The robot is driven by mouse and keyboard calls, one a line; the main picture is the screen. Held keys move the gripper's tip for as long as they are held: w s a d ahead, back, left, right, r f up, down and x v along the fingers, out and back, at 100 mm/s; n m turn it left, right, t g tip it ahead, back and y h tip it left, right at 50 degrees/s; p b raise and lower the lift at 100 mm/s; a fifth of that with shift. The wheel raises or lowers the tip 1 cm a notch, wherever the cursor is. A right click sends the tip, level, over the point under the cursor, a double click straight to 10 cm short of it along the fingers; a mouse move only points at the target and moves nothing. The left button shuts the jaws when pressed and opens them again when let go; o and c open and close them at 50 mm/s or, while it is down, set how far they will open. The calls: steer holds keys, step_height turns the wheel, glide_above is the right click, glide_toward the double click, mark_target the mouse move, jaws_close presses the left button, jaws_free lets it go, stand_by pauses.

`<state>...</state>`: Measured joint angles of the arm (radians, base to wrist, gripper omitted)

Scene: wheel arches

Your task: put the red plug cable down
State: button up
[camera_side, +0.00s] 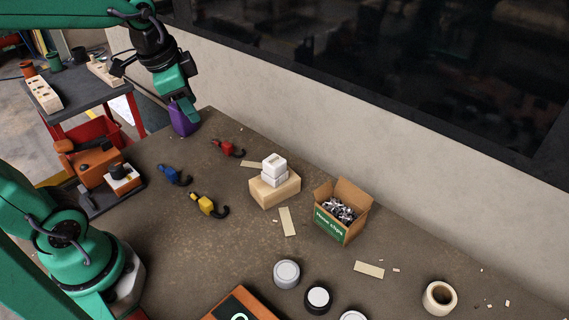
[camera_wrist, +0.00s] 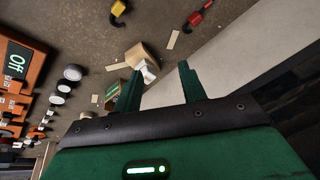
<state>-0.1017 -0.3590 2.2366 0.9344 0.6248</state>
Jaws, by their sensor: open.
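The red plug cable (camera_side: 228,148) lies on the brown worktop, to the left of and behind the wooden block with white boxes. Its red body and dark hooked end also show at the top of the wrist view (camera_wrist: 198,17). My gripper (camera_side: 179,92) is raised over the back left of the worktop, apart from the red plug cable. In the wrist view its two green fingers (camera_wrist: 161,72) stand wide apart with nothing held between them.
A blue plug cable (camera_side: 174,175) and a yellow one (camera_side: 208,205) lie nearby. A purple object (camera_side: 184,118) stands close below my gripper. White boxes (camera_side: 273,168) sit on a wooden block (camera_side: 272,192). A hose clips carton (camera_side: 330,226) stands to the right. A wall bounds the back.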

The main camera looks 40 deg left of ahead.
steer(key=s+d+n+t, duration=0.1)
steer(key=s+d+n, duration=0.2)
steer(key=s+n, duration=0.3)
steer(key=shift+s+f+t, duration=0.2)
steer(key=shift+s+t, duration=0.2)
steer(key=shift+s, duration=0.6)
